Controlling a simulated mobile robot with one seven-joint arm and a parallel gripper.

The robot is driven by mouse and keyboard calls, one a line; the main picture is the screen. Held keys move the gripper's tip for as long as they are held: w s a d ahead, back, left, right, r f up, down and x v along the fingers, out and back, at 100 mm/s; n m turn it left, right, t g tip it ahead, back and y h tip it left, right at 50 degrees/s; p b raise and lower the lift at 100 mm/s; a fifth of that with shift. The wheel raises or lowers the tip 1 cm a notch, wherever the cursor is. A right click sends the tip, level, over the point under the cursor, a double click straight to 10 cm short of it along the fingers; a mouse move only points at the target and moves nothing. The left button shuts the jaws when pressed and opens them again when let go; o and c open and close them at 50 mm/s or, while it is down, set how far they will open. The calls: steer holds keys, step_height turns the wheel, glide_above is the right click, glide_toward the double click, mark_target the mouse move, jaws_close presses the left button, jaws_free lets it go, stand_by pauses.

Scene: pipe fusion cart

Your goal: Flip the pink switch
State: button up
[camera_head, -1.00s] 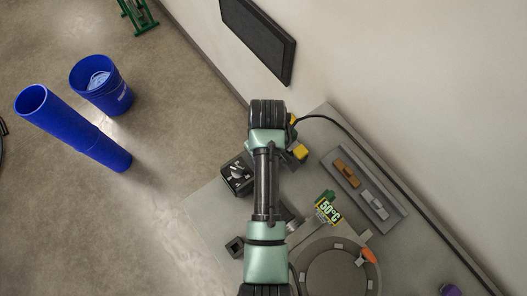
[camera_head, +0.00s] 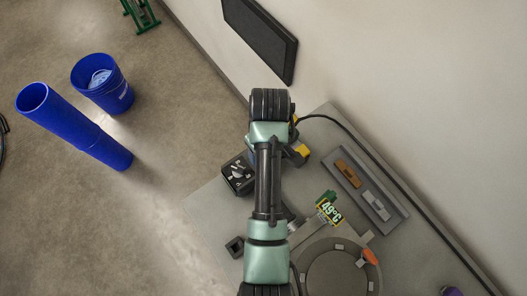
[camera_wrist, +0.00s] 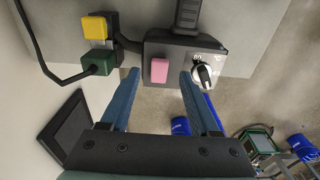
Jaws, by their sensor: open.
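The pink switch (camera_wrist: 159,70) is a small upright pink block on the front face of a dark control box (camera_wrist: 170,49) in the wrist view. A round dial with a black and white knob (camera_wrist: 205,75) sits to its right on the same box. My gripper (camera_wrist: 155,75) is open, with its two blue fingers on either side of the pink switch and nothing between them gripped. Whether the fingers touch the box cannot be told. In the head view the control box (camera_head: 238,173) shows beside my arm, and the pink switch is not visible there.
A yellow plug (camera_wrist: 96,27) and a green block (camera_wrist: 97,63) with a black cable sit left of the box. A blue bin (camera_head: 103,85) stands on the floor.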

step_height(320, 180, up, 10)
steer(key=p, duration=0.3)
steer(key=shift+s+d, duration=0.15)
steer(key=shift+s, duration=0.1)
steer(key=shift+w, duration=0.1)
